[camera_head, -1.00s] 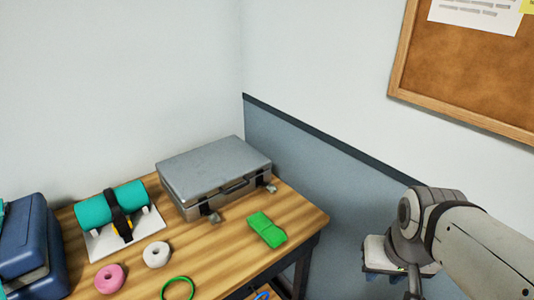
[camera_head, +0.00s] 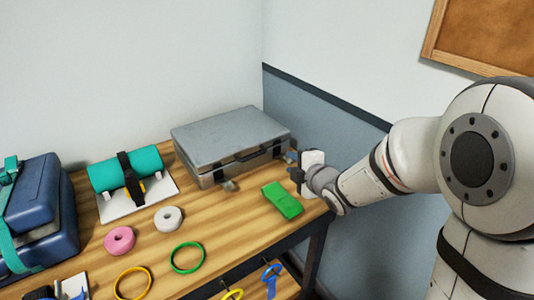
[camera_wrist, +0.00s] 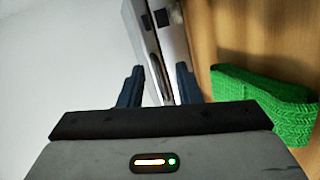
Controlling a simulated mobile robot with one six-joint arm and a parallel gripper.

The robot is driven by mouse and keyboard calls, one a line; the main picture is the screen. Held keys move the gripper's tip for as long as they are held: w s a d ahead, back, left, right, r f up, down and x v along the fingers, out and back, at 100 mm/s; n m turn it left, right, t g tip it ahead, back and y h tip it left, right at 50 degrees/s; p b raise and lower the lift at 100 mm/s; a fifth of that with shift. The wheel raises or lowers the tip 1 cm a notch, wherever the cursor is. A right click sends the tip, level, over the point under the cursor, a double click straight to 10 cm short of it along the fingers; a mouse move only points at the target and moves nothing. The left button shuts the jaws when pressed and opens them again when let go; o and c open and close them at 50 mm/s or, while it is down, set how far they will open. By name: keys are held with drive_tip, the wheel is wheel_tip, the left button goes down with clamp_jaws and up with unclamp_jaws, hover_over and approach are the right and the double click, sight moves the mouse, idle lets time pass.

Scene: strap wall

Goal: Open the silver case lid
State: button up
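The silver case (camera_head: 228,136) lies flat with its lid down at the back of the wooden table. In the wrist view the case (camera_wrist: 172,40) runs down between my two dark blue fingers (camera_wrist: 160,88), which stand apart. The gripper is open. I cannot tell whether a finger touches the case.
A green strap bundle (camera_head: 282,200) lies in front of the case, close to my gripper; it also shows in the wrist view (camera_wrist: 265,100). Tape rolls (camera_head: 168,219), a teal roll (camera_head: 125,168) and a blue case (camera_head: 40,205) are further left. A wall stands behind.

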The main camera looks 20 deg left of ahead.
sight(258, 155)
drive_tip(key=a+n+y, duration=0.1)
drive_tip(key=a+n, duration=0.1)
drive_tip(key=a, duration=0.1)
drive_tip(key=s+a+f+n+y, duration=0.1)
drive_tip(key=a, duration=0.1)
drive_tip(key=shift+g+y, duration=0.3)
drive_tip(key=shift+w+a+n, duration=0.25)
drive_tip(key=shift+a+n, duration=0.05)
drive_tip(key=shift+a, duration=0.1)
drive_tip(key=x, duration=0.6)
drive_tip(key=shift+w+a+f, duration=0.1)
drive_tip(key=shift+w+a, duration=0.15)
drive_tip(key=shift+w, duration=0.05)
drive_tip(key=shift+c, duration=0.3)
clamp_jaws()
